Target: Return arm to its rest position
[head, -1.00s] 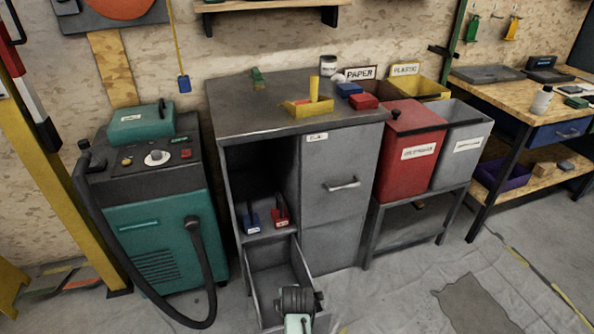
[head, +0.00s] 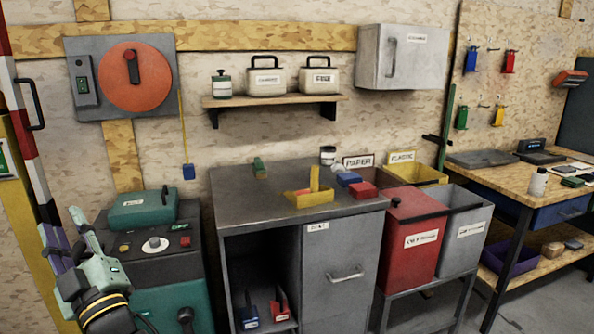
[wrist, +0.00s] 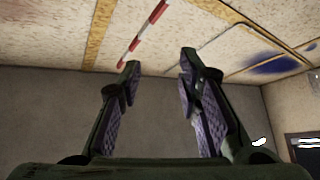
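My gripper (head: 62,240) is at the lower left of the head view, raised in front of the teal machine's left side. Its two fingers stand apart with nothing between them. In the wrist view the fingers (wrist: 160,85) point up the picture, spread open, with bare wall and ceiling behind. My wrist shows below the fingers in the head view; the rest of the arm is out of the picture.
A teal machine (head: 165,285) stands close to my gripper. A striped red-white post (head: 28,150) rises at the left. A grey cabinet (head: 260,206), a red bin (head: 412,240) and a workbench (head: 500,185) stand to the right.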

